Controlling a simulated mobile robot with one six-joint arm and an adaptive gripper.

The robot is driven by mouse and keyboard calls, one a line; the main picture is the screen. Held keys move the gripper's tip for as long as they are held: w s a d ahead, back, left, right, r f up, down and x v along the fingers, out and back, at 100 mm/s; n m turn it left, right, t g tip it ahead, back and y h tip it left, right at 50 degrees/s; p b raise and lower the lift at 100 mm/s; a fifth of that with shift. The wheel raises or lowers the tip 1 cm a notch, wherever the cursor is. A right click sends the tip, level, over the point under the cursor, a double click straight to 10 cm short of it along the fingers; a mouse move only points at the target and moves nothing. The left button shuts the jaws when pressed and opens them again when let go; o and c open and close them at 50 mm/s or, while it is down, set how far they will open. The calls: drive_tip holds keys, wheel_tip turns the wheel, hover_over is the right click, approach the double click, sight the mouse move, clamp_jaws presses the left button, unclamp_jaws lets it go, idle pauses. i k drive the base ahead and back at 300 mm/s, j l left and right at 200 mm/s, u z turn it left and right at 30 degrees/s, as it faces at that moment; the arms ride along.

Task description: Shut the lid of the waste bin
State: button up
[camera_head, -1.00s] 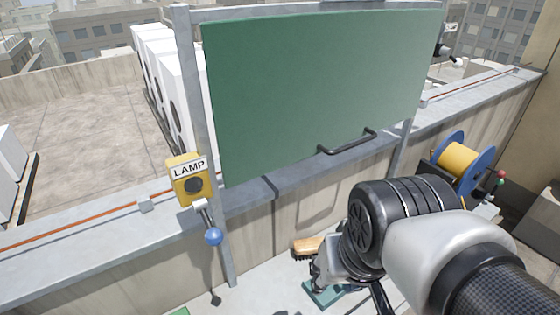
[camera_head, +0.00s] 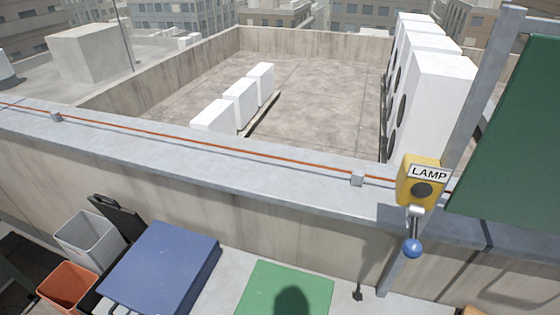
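A grey open-topped bin (camera_head: 88,240) and an orange open-topped bin (camera_head: 68,287) stand close together at the lower left. A black panel (camera_head: 118,217) stands raised and tilted at the right of the grey bin. It looks like an open lid, but I cannot tell for sure which bin it belongs to. The lower parts of both bins are partly hidden or cut off. My gripper is out of the picture.
A blue box or case (camera_head: 165,265) stands right of the bins, with a green mat (camera_head: 285,290) beside it. A parapet (camera_head: 250,190) runs behind them. A yellow lamp switch box (camera_head: 420,180) with a blue-knobbed lever and a green board (camera_head: 520,150) are at the right.

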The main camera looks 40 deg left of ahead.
sight(127, 222)
drive_tip(key=u, duration=2.75)
drive_tip(key=i+j+z, duration=0.25)
drive_tip(key=i+j, duration=0.3)
drive_tip(key=i+j+z, duration=0.15)
drive_tip(key=i+j, duration=0.15)
drive_tip(key=i+j+z, duration=0.15)
drive_tip(key=j, duration=0.25)
drive_tip(key=i+j+z, duration=0.1)
drive_tip(key=i+j, duration=0.25)
drive_tip(key=i+j+z, duration=0.15)
drive_tip(key=j, duration=0.25)
drive_tip(key=i+j+z, duration=0.15)
drive_tip(key=j, duration=0.25)
drive_tip(key=i, duration=0.1)
